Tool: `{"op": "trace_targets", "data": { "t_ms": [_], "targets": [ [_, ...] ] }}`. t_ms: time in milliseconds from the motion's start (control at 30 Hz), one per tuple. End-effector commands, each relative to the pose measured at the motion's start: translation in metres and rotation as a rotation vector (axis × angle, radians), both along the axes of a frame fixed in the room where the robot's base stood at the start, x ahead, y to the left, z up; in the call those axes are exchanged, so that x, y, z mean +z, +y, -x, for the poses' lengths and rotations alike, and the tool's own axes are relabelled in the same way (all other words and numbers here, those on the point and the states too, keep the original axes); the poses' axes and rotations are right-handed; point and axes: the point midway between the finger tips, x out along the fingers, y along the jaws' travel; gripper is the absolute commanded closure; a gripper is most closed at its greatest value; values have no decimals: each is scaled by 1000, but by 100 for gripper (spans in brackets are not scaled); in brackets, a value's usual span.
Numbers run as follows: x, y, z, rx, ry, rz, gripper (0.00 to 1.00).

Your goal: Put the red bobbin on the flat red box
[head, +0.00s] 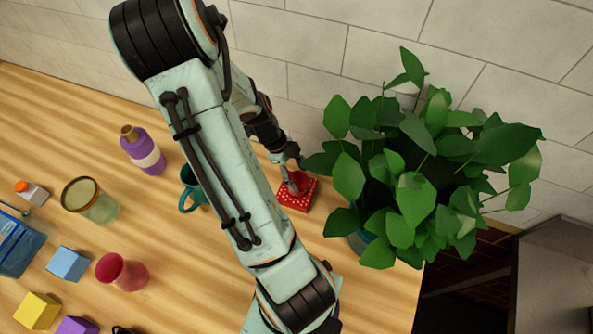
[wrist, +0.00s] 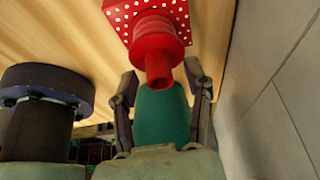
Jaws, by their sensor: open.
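The flat red box (head: 299,203) with white dots lies on the table near the wall, left of the plant. It also shows at the top of the wrist view (wrist: 122,14). The red bobbin (wrist: 157,45) is against the box's dotted face in the wrist view, its narrow end towards my gripper. My gripper (wrist: 161,78) is open, with one finger on each side of the bobbin's narrow end and a gap on both sides. In the head view my gripper (head: 291,186) is low over the box, and I cannot clearly make out the bobbin there.
A leafy plant (head: 415,165) stands close on the right, its leaves near my gripper. A teal mug (head: 190,190) is to the left, partly behind my arm. A purple bottle (head: 143,150), glass jar (head: 90,200) and red cup (head: 121,272) stand farther left. The tiled wall is behind.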

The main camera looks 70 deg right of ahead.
Motion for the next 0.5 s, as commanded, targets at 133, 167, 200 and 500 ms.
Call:
{"op": "trace_targets", "data": {
  "t_ms": [133, 167, 200, 500],
  "targets": [
    [7, 0, -2, 1, -1, 2, 51],
    [10, -1, -4, 2, -2, 4, 51],
    [16, -1, -6, 2, -3, 4, 51],
    [79, -1, -33, 3, -5, 4, 51]
  ]
}}
